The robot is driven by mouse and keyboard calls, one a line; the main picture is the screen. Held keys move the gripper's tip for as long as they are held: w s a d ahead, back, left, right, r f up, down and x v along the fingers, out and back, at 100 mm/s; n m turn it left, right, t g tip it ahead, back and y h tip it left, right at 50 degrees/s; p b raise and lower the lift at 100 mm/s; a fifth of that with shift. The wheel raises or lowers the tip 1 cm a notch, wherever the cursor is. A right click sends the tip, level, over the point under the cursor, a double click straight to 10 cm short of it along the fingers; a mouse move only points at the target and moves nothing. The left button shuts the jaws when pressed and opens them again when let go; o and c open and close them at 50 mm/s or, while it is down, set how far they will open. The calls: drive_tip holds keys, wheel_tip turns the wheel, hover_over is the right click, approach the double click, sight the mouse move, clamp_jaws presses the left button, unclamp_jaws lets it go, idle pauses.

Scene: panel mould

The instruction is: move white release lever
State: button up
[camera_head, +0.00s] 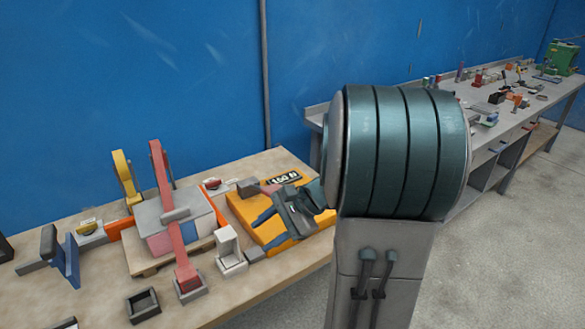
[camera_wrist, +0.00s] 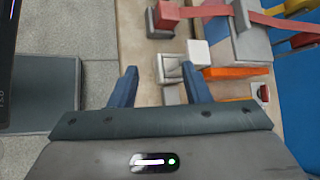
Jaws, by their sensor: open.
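The white release lever (camera_head: 231,250) is a small pale upright piece on a base at the front of the wooden table, right of the red clamp arm. In the wrist view the white lever (camera_wrist: 199,52) shows just beyond the fingertips, closer to the right finger. My gripper (camera_head: 267,230) is open and empty, right of the lever and over the orange panel. In the wrist view my gripper (camera_wrist: 159,70) has its two blue fingers spread apart, with no visible contact with the lever. The exact gap in height cannot be told.
A red clamp arm (camera_head: 165,190) stands over a grey block (camera_head: 150,218). The orange panel (camera_head: 245,205) lies on the right. A dark open square holder (camera_head: 143,304) sits at the front edge. A yellow lever (camera_head: 123,170) and a blue piece (camera_head: 70,262) stand left.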

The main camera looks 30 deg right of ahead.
drive_tip(key=w+d+f+m+t+h+b, duration=0.15)
drive_tip(key=d+m+t, duration=0.6)
drive_tip(key=d, duration=0.75)
drive_tip(key=w+d+f+m+t+h, duration=0.25)
drive_tip(key=d+m+t, duration=0.5)
drive_tip(key=d, duration=0.85)
drive_tip(key=shift+m+g, duration=0.7)
drive_tip(key=shift+g, duration=0.1)
drive_tip(key=x, duration=0.4)
drive_tip(key=p+x, duration=0.1)
drive_tip(key=x, duration=0.3)
drive_tip(key=f+p+x, duration=0.1)
drive_tip(key=x, duration=0.3)
drive_tip(key=shift+w+a, duration=0.1)
drive_tip(key=shift+a, duration=0.3)
clamp_jaws()
drive_tip(key=shift+d+r, duration=0.1)
